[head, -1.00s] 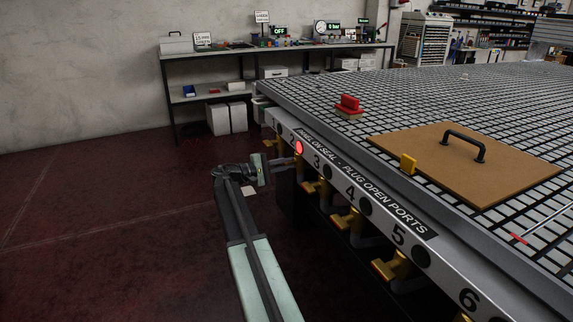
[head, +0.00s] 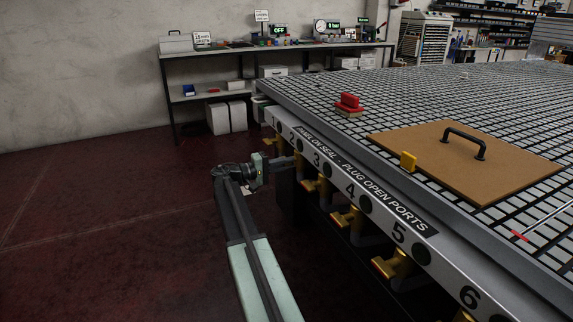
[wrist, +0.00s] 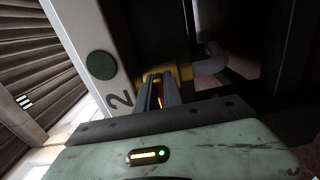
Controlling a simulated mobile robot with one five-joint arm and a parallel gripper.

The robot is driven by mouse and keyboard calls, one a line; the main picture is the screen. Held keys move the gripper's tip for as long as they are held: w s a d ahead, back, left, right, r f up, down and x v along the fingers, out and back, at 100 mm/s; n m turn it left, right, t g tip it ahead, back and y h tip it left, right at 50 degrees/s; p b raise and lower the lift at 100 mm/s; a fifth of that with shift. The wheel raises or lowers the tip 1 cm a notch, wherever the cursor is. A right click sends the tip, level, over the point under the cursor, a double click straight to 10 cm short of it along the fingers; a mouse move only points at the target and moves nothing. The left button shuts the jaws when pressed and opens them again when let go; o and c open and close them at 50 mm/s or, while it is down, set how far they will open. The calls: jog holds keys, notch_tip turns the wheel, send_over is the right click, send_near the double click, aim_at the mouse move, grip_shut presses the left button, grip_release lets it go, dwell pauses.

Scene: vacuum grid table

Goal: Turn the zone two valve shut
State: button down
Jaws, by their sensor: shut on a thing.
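The zone two valve (wrist: 184,72) is yellow and sits below the black "2" on the table's front rail, joined to a grey elbow pipe. My gripper (wrist: 160,88) is shut on its handle, with a narrow strip of yellow showing between the fingers. In the head view my gripper (head: 288,162) reaches the rail from the left and mostly hides this valve. The round zone two lamp (wrist: 101,65) is dark; in the head view the lamp (head: 299,147) is dark too. The handle's exact angle is hard to tell.
Other yellow valves, such as the zone four valve (head: 347,219), stick out below the rail to the right. On the grid table (head: 310,92) lie a brown board (head: 435,180) with a black handle and a red block (head: 348,102). The floor at left is clear.

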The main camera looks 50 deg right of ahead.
jog(key=shift+s+f, duration=0.1)
jog(key=shift+s, duration=0.05)
jog(key=c, duration=1.5)
grip_release()
jog(key=v, duration=0.8)
